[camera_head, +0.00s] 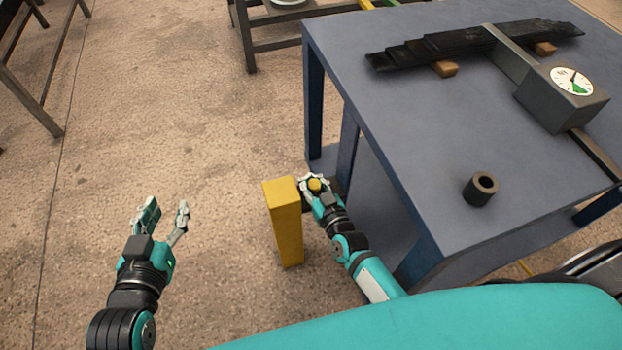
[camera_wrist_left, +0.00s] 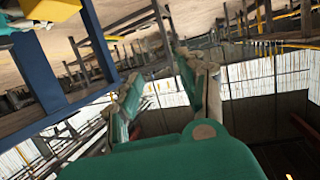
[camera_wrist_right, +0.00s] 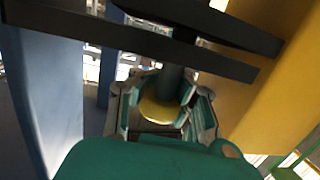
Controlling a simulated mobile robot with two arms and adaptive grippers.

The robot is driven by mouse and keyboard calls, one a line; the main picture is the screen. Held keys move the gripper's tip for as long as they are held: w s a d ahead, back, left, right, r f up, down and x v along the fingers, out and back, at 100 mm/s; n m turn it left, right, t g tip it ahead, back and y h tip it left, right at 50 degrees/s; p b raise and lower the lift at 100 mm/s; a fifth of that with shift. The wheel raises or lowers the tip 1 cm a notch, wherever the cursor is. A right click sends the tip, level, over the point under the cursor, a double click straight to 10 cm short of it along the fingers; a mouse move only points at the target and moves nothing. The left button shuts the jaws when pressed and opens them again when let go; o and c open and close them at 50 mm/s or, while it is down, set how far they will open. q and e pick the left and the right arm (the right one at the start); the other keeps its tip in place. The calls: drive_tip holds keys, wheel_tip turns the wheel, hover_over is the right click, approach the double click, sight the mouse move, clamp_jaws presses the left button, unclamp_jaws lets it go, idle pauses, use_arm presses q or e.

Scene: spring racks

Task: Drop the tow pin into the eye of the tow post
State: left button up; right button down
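The tow post (camera_head: 285,225) is a yellow upright block left of the table; it fills the right of the right wrist view (camera_wrist_right: 275,85). Two dark flat plates (camera_wrist_right: 120,38) stand out from it there. The tow pin's yellow head (camera_head: 314,185) is between the fingers of my right gripper (camera_head: 315,188), shut on it beside the post top. In the right wrist view the pin's dark shaft (camera_wrist_right: 171,82) runs to the plates and shows between them. Whether it passes through the eye or behind it, I cannot tell. My left gripper (camera_head: 166,218) is open and empty over the floor.
The blue-grey table (camera_head: 400,130) stands close right of my right gripper. It carries a dark hollow cylinder (camera_head: 480,189), a dial gauge box (camera_head: 565,95) and a dark leaf stack (camera_head: 450,45). Floor around my left gripper is clear.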

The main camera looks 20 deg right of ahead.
drive_tip(key=shift+s+f, duration=0.1)
drive_tip(key=shift+f, duration=0.05)
drive_tip(key=shift+f+b, duration=0.4)
drive_tip(key=shift+f, duration=0.15)
drive_tip(key=c, duration=2)
unclamp_jaws()
drive_tip(key=o, duration=0.8)
use_arm(q)
drive_tip(key=r, duration=0.1)
drive_tip(key=r+t, duration=0.1)
drive_tip(key=w+d+r+t, duration=0.1)
drive_tip(key=shift+r+h, duration=0.25)
drive_tip(key=shift+h, duration=0.15)
drive_tip(key=shift+a, duration=0.1)
use_arm(e)
drive_tip(key=shift+s+a+f, duration=0.1)
drive_tip(key=shift+s, duration=0.15)
drive_tip(key=s, duration=0.3)
drive_tip(key=s+d+r, duration=0.1)
drive_tip(key=s, duration=0.3)
drive_tip(key=s+r, duration=0.1)
drive_tip(key=s, duration=0.3)
drive_tip(key=shift+s+d+r, duration=0.1)
drive_tip(key=shift+d, duration=0.2)
